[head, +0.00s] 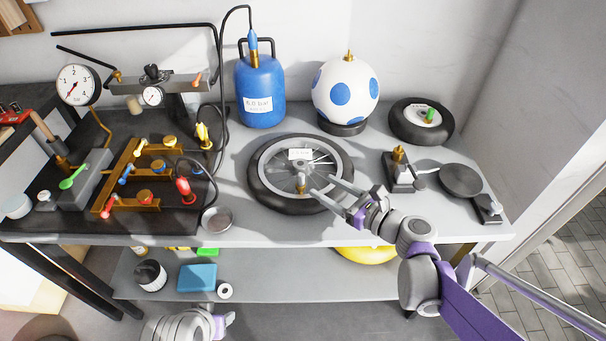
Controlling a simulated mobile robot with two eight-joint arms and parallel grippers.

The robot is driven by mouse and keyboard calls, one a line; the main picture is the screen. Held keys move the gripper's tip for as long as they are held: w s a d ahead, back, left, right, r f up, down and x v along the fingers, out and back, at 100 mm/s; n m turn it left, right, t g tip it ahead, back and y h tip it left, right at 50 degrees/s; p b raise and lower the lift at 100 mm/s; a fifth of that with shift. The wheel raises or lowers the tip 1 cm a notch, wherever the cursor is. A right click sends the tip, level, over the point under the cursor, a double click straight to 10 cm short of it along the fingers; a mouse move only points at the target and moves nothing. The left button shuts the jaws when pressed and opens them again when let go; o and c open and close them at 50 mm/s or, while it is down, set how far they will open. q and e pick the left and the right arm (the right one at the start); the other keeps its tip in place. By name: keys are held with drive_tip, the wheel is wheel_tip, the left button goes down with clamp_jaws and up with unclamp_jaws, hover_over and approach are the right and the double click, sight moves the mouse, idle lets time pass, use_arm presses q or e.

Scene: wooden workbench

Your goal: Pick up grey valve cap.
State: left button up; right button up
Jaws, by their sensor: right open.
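A spoked wheel with a black tyre (262,193) lies flat on the grey bench. A small upright valve (301,186) stands on its near inner side, brass-coloured low down. Its top looks greyish and may be the grey valve cap (301,176), but it is too small to be sure. My right gripper (321,185) reaches in from the lower right, over the wheel's near right side. Its two fingers are apart and empty, pointing at the valve, with their tips just right of it.
A small metal dish (217,218) sits left of the wheel. A blue tank (261,95) and a spotted ball (345,92) stand behind. A brass manifold (150,175) with coloured fittings fills the left.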

sight(304, 179)
drive_tip(key=x, duration=0.8)
drive_tip(key=shift+s+a+f+b, duration=0.15)
drive_tip(key=shift+a+f+b, duration=0.15)
drive_tip(key=shift+a, duration=0.15)
drive_tip(key=shift+r, duration=0.1)
clamp_jaws()
